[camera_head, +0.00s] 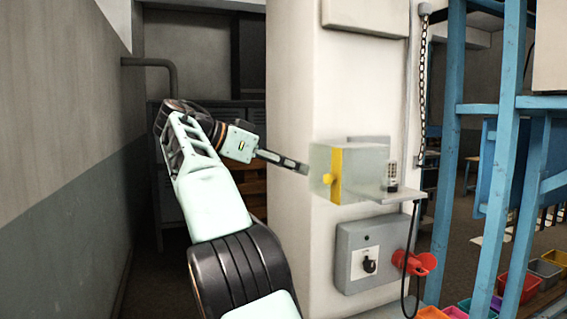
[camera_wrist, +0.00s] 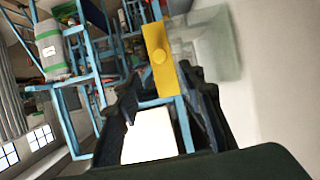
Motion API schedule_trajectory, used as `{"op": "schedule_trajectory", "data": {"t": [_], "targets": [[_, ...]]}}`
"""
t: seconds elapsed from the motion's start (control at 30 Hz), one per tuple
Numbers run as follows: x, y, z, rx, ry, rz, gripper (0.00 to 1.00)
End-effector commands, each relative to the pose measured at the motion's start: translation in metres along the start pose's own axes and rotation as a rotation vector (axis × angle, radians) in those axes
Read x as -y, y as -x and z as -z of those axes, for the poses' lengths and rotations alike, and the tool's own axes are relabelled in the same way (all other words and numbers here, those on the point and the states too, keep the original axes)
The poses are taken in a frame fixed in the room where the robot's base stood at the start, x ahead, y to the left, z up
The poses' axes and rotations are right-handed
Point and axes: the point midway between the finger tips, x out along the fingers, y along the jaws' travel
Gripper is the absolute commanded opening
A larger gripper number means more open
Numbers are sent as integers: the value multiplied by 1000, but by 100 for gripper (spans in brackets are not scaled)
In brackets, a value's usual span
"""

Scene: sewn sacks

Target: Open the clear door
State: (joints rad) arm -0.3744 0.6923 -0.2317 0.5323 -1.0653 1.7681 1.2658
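The clear door (camera_head: 363,163) is a see-through pale panel on a small housing on the white pillar. A yellow strip (camera_head: 336,160) with a round yellow knob (camera_head: 328,179) runs down it. In the wrist view the strip (camera_wrist: 155,38) and knob (camera_wrist: 159,57) lie just beyond the fingertips, with the clear panel (camera_wrist: 210,48) to their right. My gripper (camera_head: 304,167) is left of the housing, pointing at it. In the wrist view my gripper (camera_wrist: 163,92) has its dark fingers spread, with nothing held between them. I cannot tell whether the door is fully closed.
A small keypad-like device (camera_head: 391,177) stands at the housing's right side. Below is a grey switch box (camera_head: 365,255) with a red fitting (camera_head: 414,263). A black cable hangs at the right. A blue frame (camera_head: 503,160) and coloured bins (camera_head: 520,287) stand farther right.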

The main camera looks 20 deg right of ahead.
Motion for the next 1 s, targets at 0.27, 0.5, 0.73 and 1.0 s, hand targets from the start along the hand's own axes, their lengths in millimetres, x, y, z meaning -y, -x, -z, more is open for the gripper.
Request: {"op": "schedule_trajectory", "data": {"t": [0.27, 0.5, 0.73, 1.0], "targets": [[1, 20, 0, -2, 0, -1, 37], [0, 26, 0, -1, 0, 0, 37], [0, 26, 0, -1, 1, -1, 37], [19, 46, -1, -20, 191, 168, 37]]}}
